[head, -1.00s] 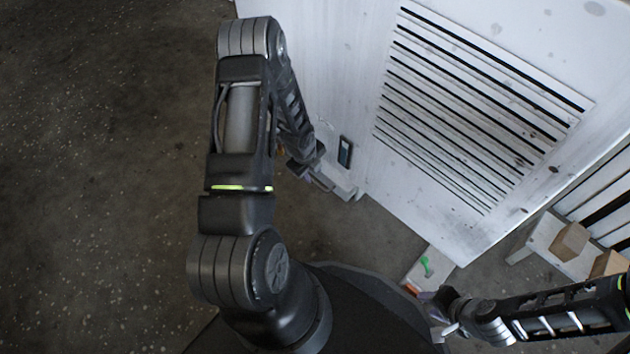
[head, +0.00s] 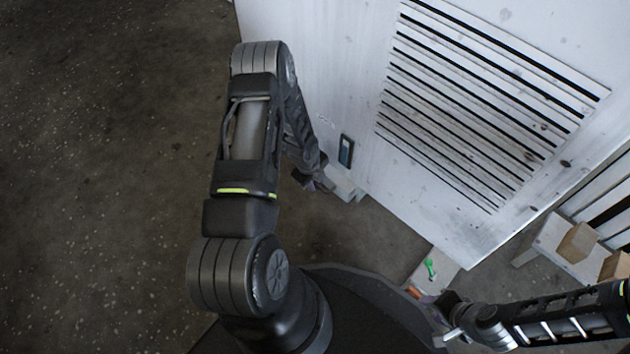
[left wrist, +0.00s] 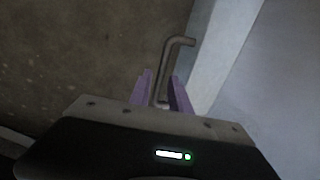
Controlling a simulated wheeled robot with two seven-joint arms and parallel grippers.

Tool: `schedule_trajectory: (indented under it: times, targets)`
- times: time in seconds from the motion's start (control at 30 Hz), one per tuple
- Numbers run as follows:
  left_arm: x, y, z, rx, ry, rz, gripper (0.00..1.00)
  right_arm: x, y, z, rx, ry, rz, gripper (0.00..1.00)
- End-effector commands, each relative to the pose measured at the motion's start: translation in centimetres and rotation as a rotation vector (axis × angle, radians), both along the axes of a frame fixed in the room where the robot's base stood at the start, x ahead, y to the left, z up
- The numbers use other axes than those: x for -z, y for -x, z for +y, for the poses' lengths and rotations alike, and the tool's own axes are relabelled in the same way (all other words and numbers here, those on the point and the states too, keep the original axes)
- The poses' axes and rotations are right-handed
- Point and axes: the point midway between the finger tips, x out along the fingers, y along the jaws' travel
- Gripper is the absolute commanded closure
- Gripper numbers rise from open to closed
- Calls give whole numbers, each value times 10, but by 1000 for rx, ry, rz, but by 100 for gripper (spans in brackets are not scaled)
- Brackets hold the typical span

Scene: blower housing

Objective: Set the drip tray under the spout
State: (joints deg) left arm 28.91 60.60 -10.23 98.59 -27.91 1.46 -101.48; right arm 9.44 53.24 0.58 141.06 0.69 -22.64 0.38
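My left gripper (head: 318,184) is low beside the left edge of the white housing (head: 375,205). In the left wrist view its two purple fingers (left wrist: 160,88) stand apart, with no tray between them. A bent grey-brown pipe (left wrist: 180,41), which looks like the spout, shows in line with the gap between the fingers; I cannot tell whether it touches them. I cannot make out the drip tray for certain in either view. My right gripper (head: 443,312) is low at the lower right of the head view, too small and dark to read its fingers.
A pale block (head: 340,182) sits by the housing's left corner. A light board (head: 436,268) with a green item (head: 430,268) lies near my right gripper. A white bench (head: 545,245) with brown blocks (head: 577,242) stands right. Floor at left is clear.

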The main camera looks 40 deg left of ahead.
Motion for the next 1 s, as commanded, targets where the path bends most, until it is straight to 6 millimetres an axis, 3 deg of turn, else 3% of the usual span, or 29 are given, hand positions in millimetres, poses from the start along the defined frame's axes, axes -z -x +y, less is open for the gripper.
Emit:
schedule_trajectory:
  times: [0.27,1.0]
  targets:
    - [0,0,0,0,0,0,100,0,0,0,0,0,0,64]
    - [0,0,0,0,0,0,100,0,0,0,0,0,1,64]
